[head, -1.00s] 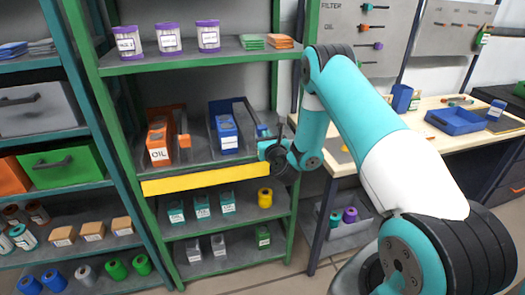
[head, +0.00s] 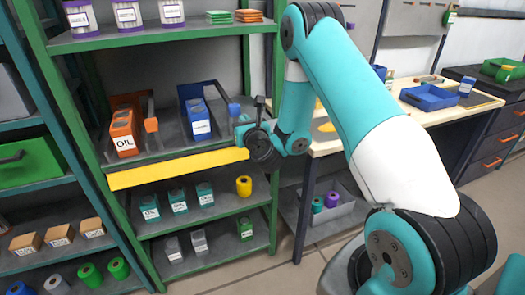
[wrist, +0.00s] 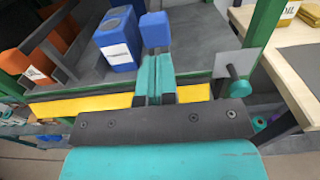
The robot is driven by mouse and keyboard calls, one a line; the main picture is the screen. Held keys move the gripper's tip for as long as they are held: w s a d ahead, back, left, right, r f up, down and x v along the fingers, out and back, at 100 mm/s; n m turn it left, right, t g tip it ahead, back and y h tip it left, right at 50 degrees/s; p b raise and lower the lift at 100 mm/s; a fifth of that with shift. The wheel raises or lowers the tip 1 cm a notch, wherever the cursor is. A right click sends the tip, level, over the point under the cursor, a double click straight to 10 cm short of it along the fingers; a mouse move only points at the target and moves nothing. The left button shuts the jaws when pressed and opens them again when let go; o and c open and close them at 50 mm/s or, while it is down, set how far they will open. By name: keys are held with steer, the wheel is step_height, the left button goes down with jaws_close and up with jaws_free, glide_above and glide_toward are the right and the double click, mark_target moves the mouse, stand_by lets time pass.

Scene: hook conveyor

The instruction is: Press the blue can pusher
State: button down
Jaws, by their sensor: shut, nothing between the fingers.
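The blue can pusher is a blue block (head: 234,110) at the front right of the blue can dispenser (head: 186,95) on the shelf. It also shows in the wrist view (wrist: 155,30), straight ahead of my fingertips. My gripper (head: 241,122) is at the shelf's front edge, just before the pusher. In the wrist view my gripper (wrist: 157,62) is shut and empty. Its teal fingertips seem to meet the lower edge of the block; I cannot tell whether they touch. A blue can with a white label (head: 199,120) stands left of the pusher.
An orange dispenser with an OIL can (head: 123,132) and its own orange pusher (head: 151,125) stands to the left. A yellow strip (head: 180,167) runs along the shelf's front. A green post (head: 275,120) rises close on the right, with a workbench (head: 330,140) beyond.

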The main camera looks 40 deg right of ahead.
steer(key=b+v, duration=0.5)
steer(key=v, duration=0.4)
steer(key=shift+b, duration=0.35)
steer(key=shift+s+a, duration=0.1)
steer(key=s+a+r+n+g+y, duration=0.2)
steer(key=s+a+n+g+y, duration=0.3)
steer(key=a+n, duration=0.6)
steer(key=s+a+r+n+g+y, duration=0.1)
steer(key=a+r+n+g+y, duration=0.1)
steer(key=a+n+y, duration=0.8)
steer(key=s+r+n+g+h+p, duration=0.1)
steer(key=s+n+g+h, duration=0.5)
steer(key=s+n, duration=1.4)
steer(key=r+n+g, duration=0.1)
steer(key=n+g, duration=0.3)
steer(key=n, duration=0.1)
steer(key=shift+r, duration=0.25)
steer(key=shift+s+a, duration=0.1)
steer(key=shift+a, duration=0.05)
